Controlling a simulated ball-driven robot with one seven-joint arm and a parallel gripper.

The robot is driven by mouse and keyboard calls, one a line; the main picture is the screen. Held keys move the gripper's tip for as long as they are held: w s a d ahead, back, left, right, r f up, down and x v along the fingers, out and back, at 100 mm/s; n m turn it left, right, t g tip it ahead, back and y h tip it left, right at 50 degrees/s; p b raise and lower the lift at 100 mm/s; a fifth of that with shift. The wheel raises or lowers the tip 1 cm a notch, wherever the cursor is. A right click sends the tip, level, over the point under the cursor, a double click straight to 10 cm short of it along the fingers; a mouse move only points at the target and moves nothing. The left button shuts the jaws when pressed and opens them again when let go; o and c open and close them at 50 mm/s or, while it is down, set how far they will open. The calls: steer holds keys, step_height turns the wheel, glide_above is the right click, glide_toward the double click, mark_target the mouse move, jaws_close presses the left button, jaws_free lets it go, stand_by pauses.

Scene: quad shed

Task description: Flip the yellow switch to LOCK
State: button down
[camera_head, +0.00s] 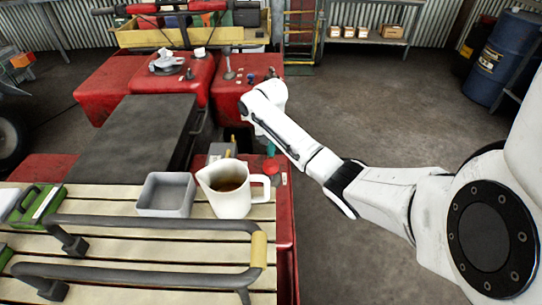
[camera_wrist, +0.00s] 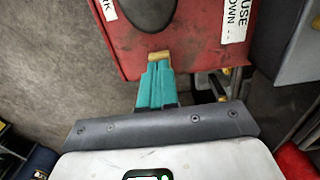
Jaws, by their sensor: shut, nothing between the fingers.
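My gripper (camera_wrist: 157,75) has teal fingers pressed together and points at a red panel (camera_wrist: 190,30) in the wrist view. A small yellow piece (camera_wrist: 160,55) shows right at the fingertips, against the panel's lower edge. It looks like the yellow switch, but I cannot tell its position or whether the fingers touch it. No LOCK lettering is readable. In the head view my gripper (camera_head: 270,148) is mostly hidden behind my arm, beside the red bodywork right of the jug.
A white label (camera_wrist: 237,20) reading partly "FUSE" and "DOWN" is on the panel's right. A dark round part (camera_wrist: 150,10) is at its top. In the head view, a white jug (camera_head: 232,200) of brown liquid and a grey tray (camera_head: 166,208) stand on the slatted rack.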

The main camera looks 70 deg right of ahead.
steer(key=shift+f+b, duration=0.4)
steer(key=shift+f, duration=0.5)
stand_by(0.3)
step_height(320, 180, up, 7)
steer(key=p, duration=0.7)
steer(key=shift+p, duration=0.4)
stand_by(0.4)
